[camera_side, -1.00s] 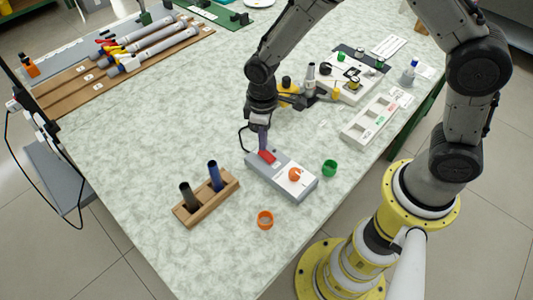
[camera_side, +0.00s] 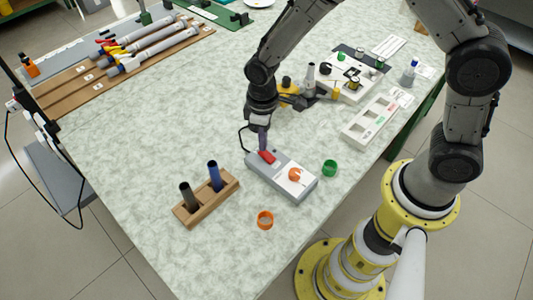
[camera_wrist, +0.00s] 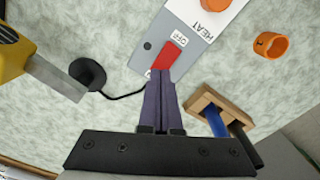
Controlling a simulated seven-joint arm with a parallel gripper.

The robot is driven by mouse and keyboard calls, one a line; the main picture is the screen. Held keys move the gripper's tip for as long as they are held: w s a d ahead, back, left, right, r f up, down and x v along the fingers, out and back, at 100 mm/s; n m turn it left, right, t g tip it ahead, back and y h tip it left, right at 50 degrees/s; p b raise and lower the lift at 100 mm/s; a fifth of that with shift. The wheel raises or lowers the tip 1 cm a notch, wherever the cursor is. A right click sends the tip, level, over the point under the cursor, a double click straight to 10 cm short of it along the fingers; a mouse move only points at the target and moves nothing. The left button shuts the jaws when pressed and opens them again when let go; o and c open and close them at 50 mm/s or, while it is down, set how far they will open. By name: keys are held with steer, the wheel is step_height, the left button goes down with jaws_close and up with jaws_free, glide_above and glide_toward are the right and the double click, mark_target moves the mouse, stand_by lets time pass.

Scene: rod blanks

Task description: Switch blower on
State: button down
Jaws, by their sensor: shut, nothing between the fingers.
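The blower control box (camera_side: 289,181) is a grey unit on the table with a red rocker switch (camera_side: 267,157) at its far left end and an orange knob (camera_side: 295,174) nearer its right end. In the wrist view the red switch (camera_wrist: 165,55) shows an "OFF" label beside it, and "HEAT" is printed by the knob. My gripper (camera_side: 264,147) is shut and empty, pointing down at the switch. In the wrist view its fingertips (camera_wrist: 161,75) overlap the near end of the switch. I cannot tell whether they press it.
A wooden block (camera_side: 206,199) with a dark rod and a blue rod stands left of the box. An orange ring (camera_side: 265,220) and a green ring (camera_side: 330,168) lie nearby. A yellow-and-black device (camera_side: 290,95) stands behind; a white tray (camera_side: 370,121) is at the right.

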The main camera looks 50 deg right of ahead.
steer(key=shift+f, duration=0.95)
stand_by(0.5)
steer(key=shift+r, duration=3.55)
steer(key=s+d+r+m+t, duration=0.15)
steer(key=d+r, duration=0.25)
steer(key=r, duration=0.5)
steer(key=s+d+r+m+t, duration=0.1)
steer(key=s+d+r+t, duration=0.25)
steer(key=r, duration=0.55)
steer(key=s+d+m, duration=0.3)
steer(key=s+d, duration=0.1)
steer(key=s, duration=1.1)
steer(key=shift+s+r+t, duration=0.15)
steer(key=shift+r+t, duration=0.15)
steer(key=shift+r, duration=0.1)
